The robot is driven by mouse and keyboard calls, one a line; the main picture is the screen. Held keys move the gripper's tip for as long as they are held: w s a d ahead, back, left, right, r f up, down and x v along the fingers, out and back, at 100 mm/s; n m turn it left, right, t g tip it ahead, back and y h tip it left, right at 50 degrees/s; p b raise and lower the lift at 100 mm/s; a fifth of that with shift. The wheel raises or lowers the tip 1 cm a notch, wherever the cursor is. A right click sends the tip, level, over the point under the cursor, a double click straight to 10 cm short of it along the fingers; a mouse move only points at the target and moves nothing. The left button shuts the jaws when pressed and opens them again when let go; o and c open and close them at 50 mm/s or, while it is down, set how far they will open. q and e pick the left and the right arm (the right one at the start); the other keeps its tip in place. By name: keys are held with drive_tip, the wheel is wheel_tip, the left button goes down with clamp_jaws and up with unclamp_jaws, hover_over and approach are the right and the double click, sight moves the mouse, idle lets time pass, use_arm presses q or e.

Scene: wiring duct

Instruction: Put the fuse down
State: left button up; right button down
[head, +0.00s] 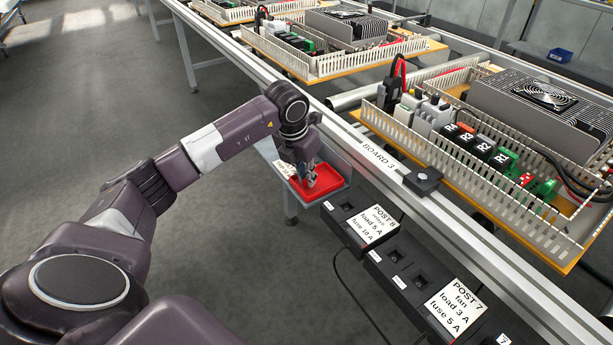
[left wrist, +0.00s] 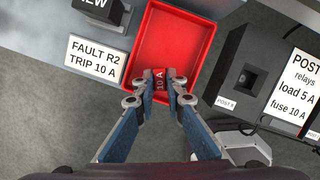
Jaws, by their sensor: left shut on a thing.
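My left gripper (head: 311,180) is at the red tray (head: 333,187), with its fingertips over the tray's left part in the head view. In the left wrist view the same gripper (left wrist: 160,88) is shut on a small red fuse (left wrist: 160,77) marked "10 A". The fuse lies between the two fingertips, over the near end of the red tray (left wrist: 176,32). I cannot tell whether the fuse touches the tray floor. The rest of the tray looks empty. In the head view the fuse is hidden by the fingers. My right gripper is not in view.
A label reading "FAULT R2 TRIP 10 A" (left wrist: 95,60) is left of the tray. The dark Post 8 box (head: 355,222) and Post 7 box (head: 425,283) stand along the rail. Board 3, with its slotted ducts (head: 420,147), is beyond the rail.

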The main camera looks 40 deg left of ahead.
use_arm(q)
drive_tip(key=shift+f, duration=0.15)
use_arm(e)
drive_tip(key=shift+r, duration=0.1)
use_arm(q)
drive_tip(key=o, duration=0.8)
drive_tip(key=shift+c, duration=0.2)
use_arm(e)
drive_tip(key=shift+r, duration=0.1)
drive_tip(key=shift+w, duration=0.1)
